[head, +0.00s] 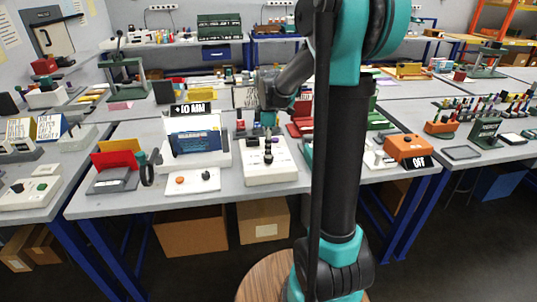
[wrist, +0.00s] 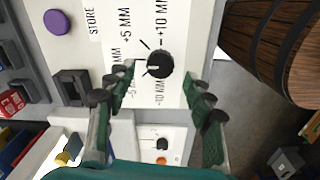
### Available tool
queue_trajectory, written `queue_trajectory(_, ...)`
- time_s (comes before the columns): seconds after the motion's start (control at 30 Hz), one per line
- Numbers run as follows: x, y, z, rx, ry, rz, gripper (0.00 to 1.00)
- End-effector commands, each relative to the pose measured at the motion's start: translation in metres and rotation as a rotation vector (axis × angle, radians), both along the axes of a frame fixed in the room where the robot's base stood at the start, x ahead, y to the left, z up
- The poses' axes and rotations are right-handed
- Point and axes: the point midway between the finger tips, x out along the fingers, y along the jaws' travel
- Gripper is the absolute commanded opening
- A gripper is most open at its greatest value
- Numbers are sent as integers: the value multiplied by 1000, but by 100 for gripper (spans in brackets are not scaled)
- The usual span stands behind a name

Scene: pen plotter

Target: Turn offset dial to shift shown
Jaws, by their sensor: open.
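The offset dial (wrist: 160,65) is a round black knob on a white panel (wrist: 192,20), ringed by printed marks including +5 MM, +10 MM and -10 MM. Its pale pointer line seems to face the picture's left, toward a partly hidden label. My gripper (wrist: 150,93) is open, its two green fingers apart on either side below the dial, touching nothing visible. In the head view my gripper (head: 268,120) hangs over the white control box (head: 268,174). A black sign (head: 187,110) on the plotter reads +10 MM.
On the panel are a purple button (wrist: 57,21) beside STORE and black blocks (wrist: 72,87). A small white box with an orange button (head: 180,180) stands left of the control box. An orange device (head: 408,147) and an OFF sign (head: 419,162) are at the right.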

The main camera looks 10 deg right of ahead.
Motion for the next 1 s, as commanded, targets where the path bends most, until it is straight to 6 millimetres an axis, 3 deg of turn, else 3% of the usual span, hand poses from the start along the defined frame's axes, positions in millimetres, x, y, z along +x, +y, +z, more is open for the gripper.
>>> queue_trajectory(0.23, 0, 0, -29, 0, 0, 0, 53)
queue_trajectory(0.63, 0, 0, -34, 0, 0, 0, 52)
queue_trajectory(1.0, 0, 0, -34, 0, 0, 0, 6)
